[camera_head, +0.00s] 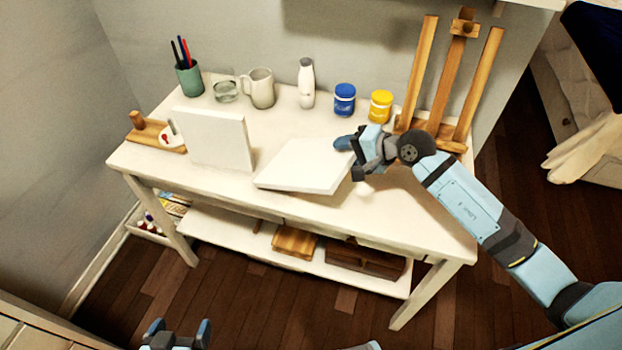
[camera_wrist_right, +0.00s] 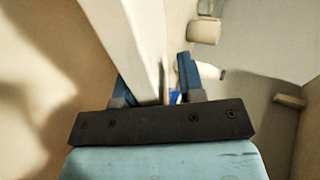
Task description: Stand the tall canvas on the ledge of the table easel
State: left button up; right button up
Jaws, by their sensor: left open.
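One white canvas (camera_head: 305,165) lies nearly flat on the table, its right side at my right gripper. Another white canvas (camera_head: 217,138) stands upright to its left. I cannot tell for sure which is the tall one. My right gripper (camera_head: 349,159) has its fingers on either side of the lying canvas's right edge. The right wrist view shows the canvas (camera_wrist_right: 128,40) between the fingers, with a gap beside one finger; a firm grip cannot be told. The wooden table easel (camera_head: 440,90) stands at the back right, its ledge partly behind my right arm. My left gripper (camera_head: 180,335) is open and empty at the bottom edge.
Along the back of the white table (camera_head: 275,118) stand a pen cup (camera_head: 189,80), a glass (camera_head: 226,91), a mug (camera_head: 260,88), a white bottle (camera_head: 306,84), a blue jar (camera_head: 344,99) and a yellow jar (camera_head: 381,106). A wooden holder (camera_head: 150,132) is at the left end.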

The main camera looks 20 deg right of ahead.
jog(key=v, duration=0.6)
jog(key=shift+s, duration=0.15)
jog(key=shift+d+r, duration=0.15)
jog(key=shift+r, duration=0.1)
notch_tip(320, 180, up, 7)
jog(key=s+d+p, duration=0.1)
jog(key=s+p, duration=0.1)
jog(key=p, duration=0.1)
jog(key=shift+d, duration=0.4)
jog(key=shift+r, duration=0.1)
